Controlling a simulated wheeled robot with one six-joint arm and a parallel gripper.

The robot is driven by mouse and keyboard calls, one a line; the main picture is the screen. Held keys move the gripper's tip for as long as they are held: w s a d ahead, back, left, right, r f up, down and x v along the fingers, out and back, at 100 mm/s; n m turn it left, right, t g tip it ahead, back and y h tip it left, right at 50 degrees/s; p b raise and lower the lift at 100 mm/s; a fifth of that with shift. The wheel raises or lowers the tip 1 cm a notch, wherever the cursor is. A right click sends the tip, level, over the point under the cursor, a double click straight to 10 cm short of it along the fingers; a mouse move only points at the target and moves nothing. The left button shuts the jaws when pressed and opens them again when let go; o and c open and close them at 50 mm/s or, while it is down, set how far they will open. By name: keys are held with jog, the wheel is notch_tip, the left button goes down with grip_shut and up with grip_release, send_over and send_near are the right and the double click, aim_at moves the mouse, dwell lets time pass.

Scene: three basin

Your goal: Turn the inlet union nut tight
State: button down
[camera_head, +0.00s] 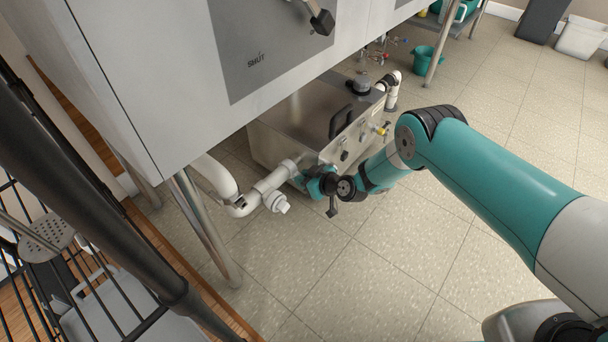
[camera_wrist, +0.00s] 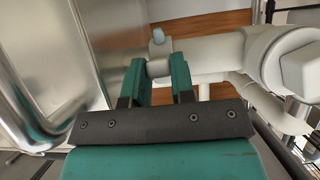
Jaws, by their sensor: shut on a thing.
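The inlet union nut (camera_wrist: 158,69) is a pale grey collar on the white inlet pipe (camera_wrist: 208,56), close to the steel tank (camera_wrist: 50,60). In the wrist view my gripper (camera_wrist: 157,75) has one teal finger on each side of the nut and is shut on it. A small blue-grey piece (camera_wrist: 158,37) sticks up just beyond the nut. In the head view my gripper (camera_head: 314,184) is low at the tank's near left corner, at the end of the white pipe (camera_head: 272,181). The nut is mostly hidden there by the gripper.
A white tee with a hexagonal plug (camera_head: 278,204) lies left of my gripper. A steel table leg (camera_head: 205,225) and a wire rack (camera_head: 90,270) stand farther left. The grey cabinet (camera_head: 150,70) overhangs the pipe. The tiled floor (camera_head: 400,270) at the front is clear.

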jog(key=shift+r+h, duration=0.15)
jog(key=shift+h, duration=0.15)
dwell(0.4)
jog(key=c, duration=1)
grip_release()
jog(key=shift+o, duration=0.2)
jog(key=shift+r+p, duration=0.1)
jog(key=shift+p, duration=0.2)
jog(key=p+v, duration=0.8)
jog(key=v, duration=0.9)
jog(key=shift+d+r+p, duration=0.15)
jog(key=shift+d+p, duration=0.05)
jog(key=shift+p, duration=0.15)
jog(key=shift+w+r, duration=0.1)
jog(key=shift+w, duration=0.05)
